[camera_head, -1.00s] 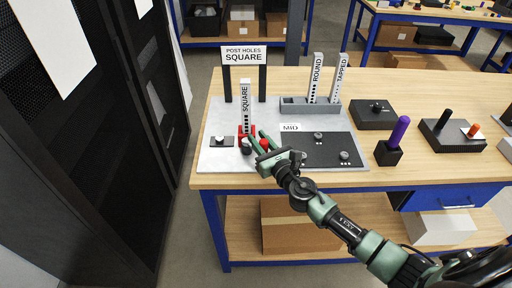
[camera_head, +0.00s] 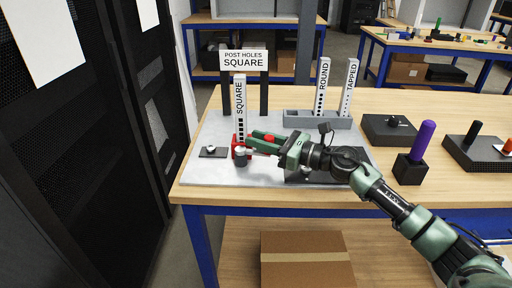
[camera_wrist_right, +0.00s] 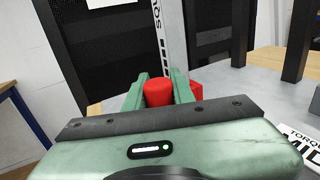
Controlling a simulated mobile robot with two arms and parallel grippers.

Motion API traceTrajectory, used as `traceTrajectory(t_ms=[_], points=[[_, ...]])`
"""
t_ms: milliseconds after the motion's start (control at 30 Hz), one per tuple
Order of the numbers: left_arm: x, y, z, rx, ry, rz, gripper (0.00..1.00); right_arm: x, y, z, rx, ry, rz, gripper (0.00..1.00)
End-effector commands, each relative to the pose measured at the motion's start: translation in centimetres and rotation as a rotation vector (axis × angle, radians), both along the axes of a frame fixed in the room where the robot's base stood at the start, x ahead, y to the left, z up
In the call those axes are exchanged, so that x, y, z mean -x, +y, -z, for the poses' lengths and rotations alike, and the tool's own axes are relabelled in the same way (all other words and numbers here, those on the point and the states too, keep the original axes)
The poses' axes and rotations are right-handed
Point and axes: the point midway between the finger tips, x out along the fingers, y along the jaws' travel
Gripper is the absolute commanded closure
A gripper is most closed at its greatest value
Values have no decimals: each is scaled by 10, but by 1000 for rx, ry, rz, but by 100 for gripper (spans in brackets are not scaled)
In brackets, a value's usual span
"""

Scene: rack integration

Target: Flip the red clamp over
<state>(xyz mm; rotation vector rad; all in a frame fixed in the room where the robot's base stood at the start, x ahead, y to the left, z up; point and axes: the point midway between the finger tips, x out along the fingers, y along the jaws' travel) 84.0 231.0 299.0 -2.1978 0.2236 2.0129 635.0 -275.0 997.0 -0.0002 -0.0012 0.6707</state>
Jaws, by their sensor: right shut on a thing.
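The red clamp (camera_head: 236,150) sits at the foot of the upright post labelled SQUARE (camera_head: 240,108) on the grey board. A dark round knob (camera_head: 240,154) shows at its front. My right gripper (camera_head: 262,143) reaches in from the right, its fingers pointing left toward the post. It is shut on a red cylindrical part of the clamp, which shows between the green fingers in the right wrist view (camera_wrist_right: 158,92). A red block (camera_wrist_right: 196,90) shows just behind the right finger there. The clamp's far side is hidden. My left gripper is not in view.
The POST HOLES SQUARE sign (camera_head: 244,62) stands behind the post. A grey holder (camera_head: 300,120) with the ROUND and TAPPED posts is at the back. A small dark plate (camera_head: 214,152) lies left of the clamp. My arm covers part of the dark MID plate (camera_head: 300,178).

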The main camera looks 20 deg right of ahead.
Motion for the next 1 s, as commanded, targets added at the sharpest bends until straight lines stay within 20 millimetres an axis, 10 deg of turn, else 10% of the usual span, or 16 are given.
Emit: traceTrajectory(t_ms=[467, 500, 567, 1000], points=[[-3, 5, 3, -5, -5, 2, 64, 0, -2, 0, -1, 1, -4, 100], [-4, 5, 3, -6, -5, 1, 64, 0, -2, 0, -1, 1, -4, 70], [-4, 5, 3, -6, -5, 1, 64, 0, -2, 0, -1, 1, -4, 54], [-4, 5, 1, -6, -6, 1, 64, 0, -2, -10, 2, -3, -6, 54]])
